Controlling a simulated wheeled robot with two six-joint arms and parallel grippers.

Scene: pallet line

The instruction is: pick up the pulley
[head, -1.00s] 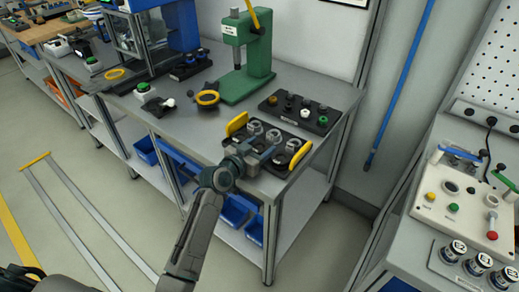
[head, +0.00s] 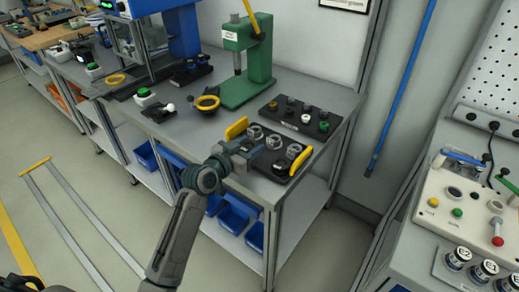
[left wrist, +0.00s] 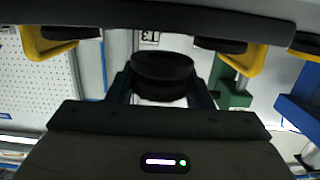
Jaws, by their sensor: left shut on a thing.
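My left gripper (head: 250,154) reaches over the front edge of a dark tray (head: 263,174) with two yellow handles on the metal bench. In the left wrist view, its fingers (left wrist: 162,92) are shut on a dark round piece, which I take to be the pulley (left wrist: 163,70). In the head view the gripper hides this piece. Several grey metal round parts (head: 274,142) stand in the tray behind the gripper. I cannot tell whether the held piece is clear of the tray. My right gripper is not in view.
A green press (head: 258,70) stands at the bench's back. A dark tray of small coloured parts (head: 300,117) lies behind the yellow-handled tray. A control panel (head: 465,215) stands right, across a gap.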

